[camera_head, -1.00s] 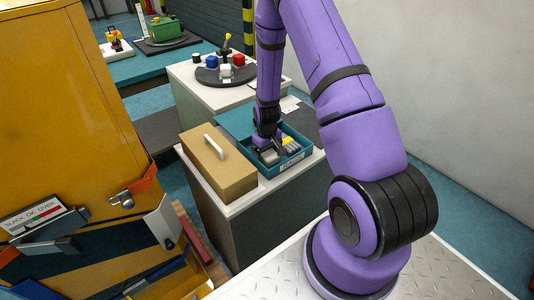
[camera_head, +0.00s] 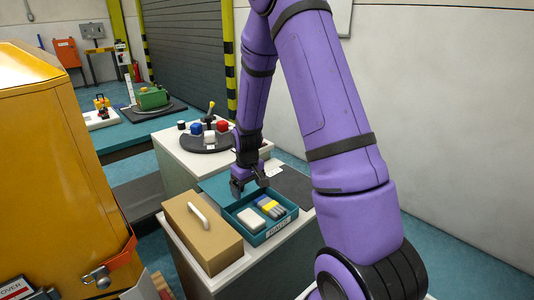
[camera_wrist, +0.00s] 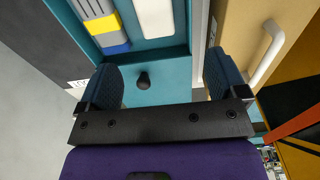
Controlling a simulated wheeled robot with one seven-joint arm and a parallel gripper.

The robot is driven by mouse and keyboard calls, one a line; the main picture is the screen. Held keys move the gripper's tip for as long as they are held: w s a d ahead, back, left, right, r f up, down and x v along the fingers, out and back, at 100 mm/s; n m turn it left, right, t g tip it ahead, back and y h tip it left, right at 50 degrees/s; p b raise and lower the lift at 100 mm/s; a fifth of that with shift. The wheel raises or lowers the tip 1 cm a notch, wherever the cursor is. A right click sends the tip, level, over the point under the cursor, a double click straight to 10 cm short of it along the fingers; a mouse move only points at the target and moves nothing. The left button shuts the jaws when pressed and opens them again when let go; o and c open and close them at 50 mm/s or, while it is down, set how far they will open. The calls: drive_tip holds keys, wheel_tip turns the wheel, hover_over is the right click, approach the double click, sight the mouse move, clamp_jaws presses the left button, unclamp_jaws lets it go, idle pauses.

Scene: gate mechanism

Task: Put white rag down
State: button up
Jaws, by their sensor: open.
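The white rag (camera_head: 251,219) looks like a flat pale block. It lies in the left part of an open teal box (camera_head: 289,226), and part of it shows in the wrist view (camera_wrist: 155,18). My gripper (camera_head: 250,190) is open and empty, above the far edge of the box and apart from the rag. In the wrist view its two dark blue fingers (camera_wrist: 163,78) are spread wide, with a teal surface and a small black knob (camera_wrist: 143,80) between them.
Blue, yellow and grey pieces (camera_head: 270,207) lie beside the rag in the box. A tan box with a white handle (camera_head: 203,238) stands close on the left. A round dark tray with coloured blocks (camera_head: 206,137) is behind. A yellow cabinet (camera_head: 60,160) fills the left side.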

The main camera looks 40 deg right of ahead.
drive_tip(key=s+a+r+t, duration=0.1)
drive_tip(key=s+a+r, duration=0.15)
drive_tip(key=r, duration=0.55)
drive_tip(key=s+a+r+t, duration=0.1)
drive_tip(key=s+a+r, duration=0.15)
drive_tip(key=r, duration=0.45)
drive_tip(key=s+a+r, duration=0.2)
drive_tip(key=s+r, duration=0.1)
drive_tip(key=r, duration=0.5)
drive_tip(key=s+a+r+t, duration=0.1)
drive_tip(key=s+r, duration=0.3)
drive_tip(key=s, duration=0.5)
drive_tip(key=s+a+r+t, duration=0.1)
drive_tip(key=s+a+r, duration=0.3)
drive_tip(key=s, duration=0.4)
drive_tip(key=shift+s+r+t, duration=0.4)
drive_tip(key=shift+r, duration=0.4)
